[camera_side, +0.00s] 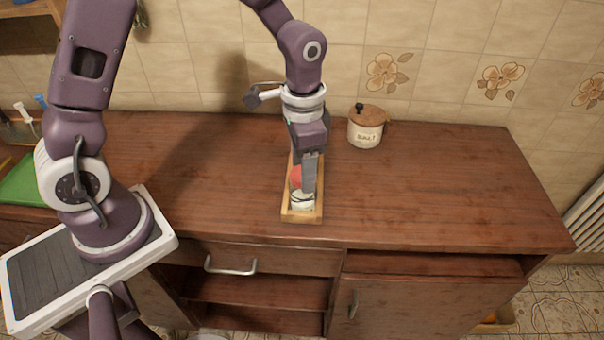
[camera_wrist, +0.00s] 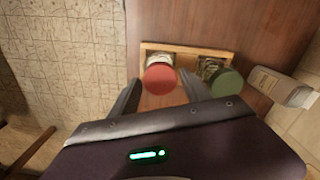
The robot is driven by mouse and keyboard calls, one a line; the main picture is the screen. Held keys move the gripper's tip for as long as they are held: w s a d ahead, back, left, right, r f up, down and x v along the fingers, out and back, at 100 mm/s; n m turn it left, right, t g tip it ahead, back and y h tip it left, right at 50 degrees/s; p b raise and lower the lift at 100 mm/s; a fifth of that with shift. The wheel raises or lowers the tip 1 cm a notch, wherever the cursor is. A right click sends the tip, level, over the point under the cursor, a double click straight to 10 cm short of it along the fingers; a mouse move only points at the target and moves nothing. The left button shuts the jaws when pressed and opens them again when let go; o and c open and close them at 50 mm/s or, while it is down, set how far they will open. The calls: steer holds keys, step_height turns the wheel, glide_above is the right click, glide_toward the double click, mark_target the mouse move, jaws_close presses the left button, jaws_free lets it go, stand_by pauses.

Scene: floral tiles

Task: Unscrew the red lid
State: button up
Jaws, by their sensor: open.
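The jar with the red lid (camera_wrist: 160,78) stands in a narrow wooden tray (camera_wrist: 190,48), at its left end in the wrist view. In the side view the red lid (camera_side: 296,176) is partly hidden by a finger, with the pale jar body (camera_side: 302,202) below it. My gripper (camera_wrist: 161,80) is open, its fingertips on either side of the red lid. In the wrist view both fingers look apart from it. In the side view my gripper (camera_side: 305,184) is low over the tray; whether it touches the lid cannot be told.
A jar with a green lid (camera_wrist: 226,82) stands at the tray's other end. A labelled jar with a brown lid (camera_side: 366,128) stands near the tiled wall. A pale container (camera_wrist: 284,88) shows at the wrist view's right. The countertop (camera_side: 430,190) right of the tray is clear.

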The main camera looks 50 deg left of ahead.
steer(key=c, duration=1.1)
steer(key=shift+c, duration=0.2)
steer(key=n, duration=1.5)
steer(key=shift+n, duration=1)
steer(key=n, duration=0.3)
steer(key=shift+r, duration=0.1)
